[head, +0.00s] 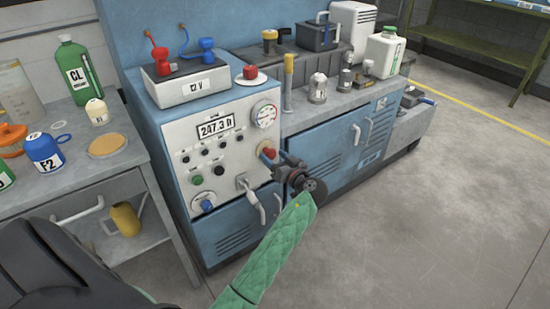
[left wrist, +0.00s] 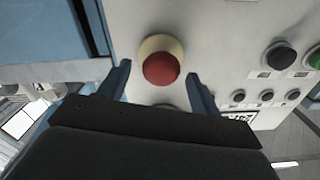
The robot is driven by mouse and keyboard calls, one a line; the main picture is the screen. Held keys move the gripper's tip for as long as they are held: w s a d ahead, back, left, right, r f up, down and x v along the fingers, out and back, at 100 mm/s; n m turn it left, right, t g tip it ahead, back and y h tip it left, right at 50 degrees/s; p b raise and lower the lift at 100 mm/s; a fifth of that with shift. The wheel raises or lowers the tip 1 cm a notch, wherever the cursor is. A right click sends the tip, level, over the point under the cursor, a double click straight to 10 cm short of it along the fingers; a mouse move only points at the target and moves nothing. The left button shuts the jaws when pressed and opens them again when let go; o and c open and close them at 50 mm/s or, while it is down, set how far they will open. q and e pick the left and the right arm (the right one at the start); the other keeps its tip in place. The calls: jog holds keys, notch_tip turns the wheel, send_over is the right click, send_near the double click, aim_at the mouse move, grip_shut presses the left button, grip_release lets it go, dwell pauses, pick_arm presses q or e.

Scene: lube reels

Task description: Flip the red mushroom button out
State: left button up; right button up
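The red mushroom button (left wrist: 161,69) has a pale yellow collar and sits on the light panel of the blue cabinet. In the left wrist view it lies between the two fingers of my left gripper, with a gap on each side. In the head view the button (head: 268,152) shows at the panel's right edge, partly covered by my left gripper (head: 275,160). The left gripper is open in front of it. Any contact is not visible. My right gripper is not in view.
A grey lever handle (head: 252,196) hangs just left of my left wrist. A round gauge (head: 264,114) and a display (head: 215,128) are on the panel. Bottles stand on the left bench (head: 100,180). The right floor is clear.

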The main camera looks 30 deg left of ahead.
pick_arm(q)
jog(key=shift+s+d, duration=0.1)
jog(key=shift+d, duration=0.2)
jog(key=v, duration=0.7)
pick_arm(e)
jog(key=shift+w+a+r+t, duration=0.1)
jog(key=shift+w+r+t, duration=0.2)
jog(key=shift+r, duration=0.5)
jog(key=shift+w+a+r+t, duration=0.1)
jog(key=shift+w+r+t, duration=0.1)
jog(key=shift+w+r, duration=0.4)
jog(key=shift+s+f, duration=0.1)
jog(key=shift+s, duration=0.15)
